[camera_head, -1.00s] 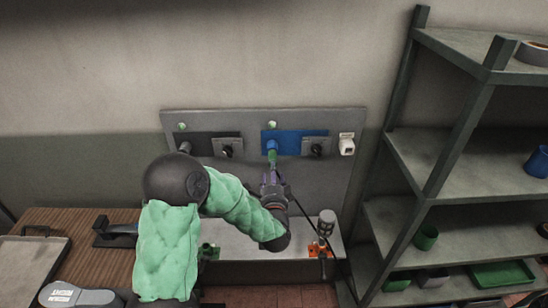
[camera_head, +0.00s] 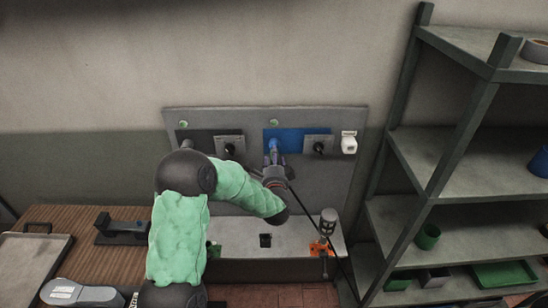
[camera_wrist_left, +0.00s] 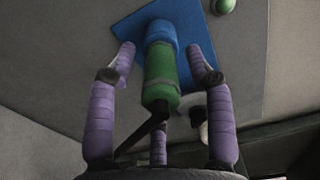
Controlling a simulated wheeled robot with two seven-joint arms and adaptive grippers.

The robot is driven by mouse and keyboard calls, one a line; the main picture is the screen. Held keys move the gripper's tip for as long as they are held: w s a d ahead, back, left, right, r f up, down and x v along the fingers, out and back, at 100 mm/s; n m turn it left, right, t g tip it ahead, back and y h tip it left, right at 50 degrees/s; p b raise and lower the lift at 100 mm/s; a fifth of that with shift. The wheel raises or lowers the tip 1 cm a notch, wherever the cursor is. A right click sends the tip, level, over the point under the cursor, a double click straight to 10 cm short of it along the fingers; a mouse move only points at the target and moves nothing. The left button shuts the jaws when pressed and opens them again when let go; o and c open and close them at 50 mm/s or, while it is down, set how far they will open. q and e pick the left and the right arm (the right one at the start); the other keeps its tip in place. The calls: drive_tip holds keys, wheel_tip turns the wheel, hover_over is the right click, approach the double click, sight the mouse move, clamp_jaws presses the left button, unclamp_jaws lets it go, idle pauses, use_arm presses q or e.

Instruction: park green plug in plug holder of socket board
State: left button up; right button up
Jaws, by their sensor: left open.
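The green plug (camera_wrist_left: 161,80) points into a blue socket collar (camera_wrist_left: 161,35) on the blue panel (camera_head: 310,134) of the grey socket board (camera_head: 345,180). A dark cable trails from its rear end. My left gripper (camera_head: 274,162) is at the blue panel, with its purple fingers spread on both sides of the plug. In the left wrist view, gaps show between the plug and the fingers (camera_wrist_left: 160,50). In the head view my gripper mostly hides the plug. I cannot tell which fitting is the plug holder. My right gripper is not in view.
Black switches (camera_head: 319,147), a second socket (camera_head: 187,145) and a white fitting (camera_head: 349,143) sit on the board. The ledge (camera_head: 235,232) below has a black square opening (camera_head: 265,240) and an orange-based item (camera_head: 321,248). A shelf rack (camera_head: 470,150) stands right.

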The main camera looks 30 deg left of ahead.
use_arm(q)
drive_tip(key=shift+x, duration=0.75)
idle(0.8)
clamp_jaws()
drive_tip(key=shift+s+d, duration=0.1)
